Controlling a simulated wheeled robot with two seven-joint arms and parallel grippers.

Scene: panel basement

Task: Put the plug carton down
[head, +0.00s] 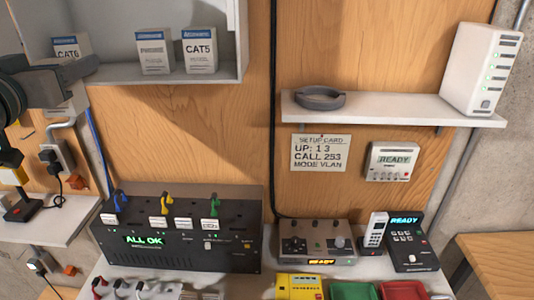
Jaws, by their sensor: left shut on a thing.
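A white carton with a blue top band marked CAT6 (70,43) is at the upper left, by the left end of the upper cabinet shelf. I take it to be the plug carton. My left gripper (80,70) comes in from the left and is shut on it; the jaws hide the carton's lower part. I cannot tell whether its base touches the shelf (165,73). A carton with a hard-to-read label (154,54) and a CAT5 carton (200,50) stand upright on the shelf to its right. My right gripper is out of view.
The cabinet's side wall (239,35) bounds the shelf on the right. Below are a black panel with an ALL OK display (175,240), a grey console (316,242) and a handset (374,230). A right-hand shelf (400,108) holds a dark ring (320,97) and a white box (482,70).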

